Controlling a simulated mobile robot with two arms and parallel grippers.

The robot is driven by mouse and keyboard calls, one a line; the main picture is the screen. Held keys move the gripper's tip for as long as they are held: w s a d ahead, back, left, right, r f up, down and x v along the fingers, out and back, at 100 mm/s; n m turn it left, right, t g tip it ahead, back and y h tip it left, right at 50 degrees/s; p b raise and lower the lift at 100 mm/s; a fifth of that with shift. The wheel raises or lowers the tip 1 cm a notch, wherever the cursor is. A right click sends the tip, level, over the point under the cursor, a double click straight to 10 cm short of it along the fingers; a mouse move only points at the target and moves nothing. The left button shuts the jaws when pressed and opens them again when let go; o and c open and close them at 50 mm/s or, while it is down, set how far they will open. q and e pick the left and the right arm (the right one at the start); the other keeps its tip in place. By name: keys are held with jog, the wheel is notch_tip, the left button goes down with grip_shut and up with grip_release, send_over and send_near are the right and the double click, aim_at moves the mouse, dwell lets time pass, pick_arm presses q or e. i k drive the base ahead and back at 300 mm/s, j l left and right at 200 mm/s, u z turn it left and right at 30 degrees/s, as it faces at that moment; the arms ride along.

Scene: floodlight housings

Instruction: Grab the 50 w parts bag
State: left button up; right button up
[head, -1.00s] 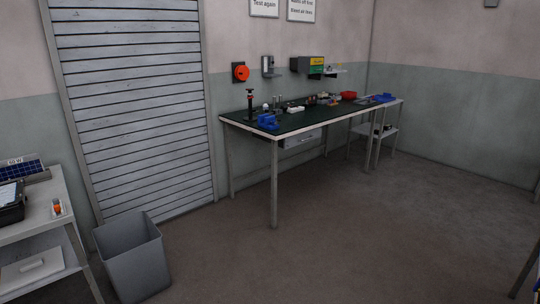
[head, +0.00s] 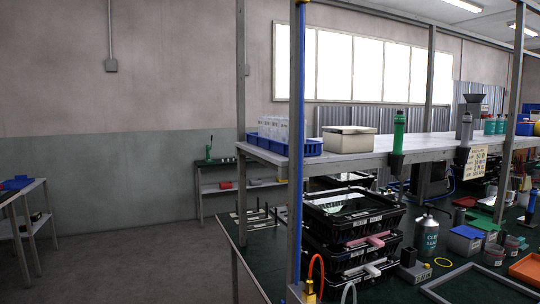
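I cannot make out a 50 w parts bag in the head view. Bench items are small and partly hidden behind the posts and the stacked trays. Neither of my grippers is in view.
A green-topped workbench (head: 385,290) with uprights and a grey shelf (head: 375,151) fills the right. Black trays (head: 350,222) are stacked on it. A blue bin (head: 265,143) and a beige box (head: 350,140) sit on the shelf. Open floor (head: 140,270) lies left.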

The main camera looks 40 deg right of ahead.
aim_at(277, 120)
jog(key=i+j+z, duration=0.2)
jog(key=i+z, duration=0.25)
jog(key=i+j+z, duration=0.25)
jog(key=z, duration=0.25)
jog(key=i+j+z, duration=0.25)
jog(key=j+z, duration=0.2)
jog(key=i+j+z, duration=0.15)
jog(key=j+z, duration=0.3)
jog(key=i+j+z, duration=0.15)
jog(key=j, duration=0.2)
